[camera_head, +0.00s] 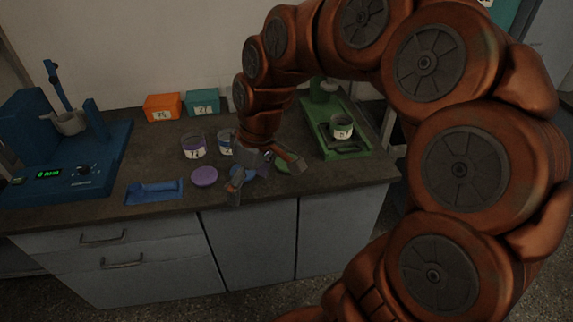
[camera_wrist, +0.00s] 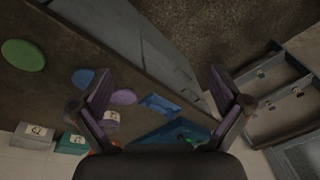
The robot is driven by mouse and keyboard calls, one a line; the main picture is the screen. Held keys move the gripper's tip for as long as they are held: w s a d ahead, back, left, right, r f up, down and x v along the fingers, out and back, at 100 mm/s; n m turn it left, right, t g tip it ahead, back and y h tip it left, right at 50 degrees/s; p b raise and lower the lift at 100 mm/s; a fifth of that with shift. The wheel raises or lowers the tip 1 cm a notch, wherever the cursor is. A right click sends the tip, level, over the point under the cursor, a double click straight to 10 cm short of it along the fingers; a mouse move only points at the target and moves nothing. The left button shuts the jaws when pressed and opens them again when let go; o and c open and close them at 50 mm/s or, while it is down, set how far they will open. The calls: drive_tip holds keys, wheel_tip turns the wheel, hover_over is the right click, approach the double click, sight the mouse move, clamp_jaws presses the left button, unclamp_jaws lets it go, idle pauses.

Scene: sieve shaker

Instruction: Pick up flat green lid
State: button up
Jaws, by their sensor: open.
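The flat green lid (camera_head: 284,166) lies on the dark counter, partly hidden behind my gripper in the head view. In the wrist view the whole green lid (camera_wrist: 22,55) shows as a disc near the left edge, outside the space between my fingers. My gripper (camera_head: 264,177) is open and empty over the front part of the counter, pointing down. In the wrist view its two fingers (camera_wrist: 160,76) stand wide apart with no lid between them.
A blue lid (camera_wrist: 83,77) and a purple lid (camera_head: 204,176) lie left of the green one in the head view. Labelled jars (camera_head: 193,147) stand behind them. A green device (camera_head: 355,148) holding a jar (camera_head: 341,131) stands right; a blue machine (camera_head: 60,165) stands left.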

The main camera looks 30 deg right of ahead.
drive_tip(key=w+d+f+t, duration=0.1)
drive_tip(key=w+d, duration=0.3)
drive_tip(key=w, duration=0.3)
drive_tip(key=n+t+b, duration=0.1)
drive_tip(key=t, duration=0.1)
approach(280, 164)
drive_tip(key=d, duration=0.2)
drive_tip(key=shift+w+d+f, duration=0.2)
drive_tip(key=shift+d+f, duration=0.05)
drive_tip(key=shift+f, duration=0.05)
drive_tip(key=shift+d+f, duration=0.1)
drive_tip(key=shift+f, duration=0.2)
drive_tip(key=shift+s+p+x, duration=0.2)
drive_tip(key=shift+p+x, duration=1.15)
drive_tip(key=shift+x, duration=2.25)
drive_tip(key=c, duration=0.6)
drive_tip(key=shift+c, duration=0.2)
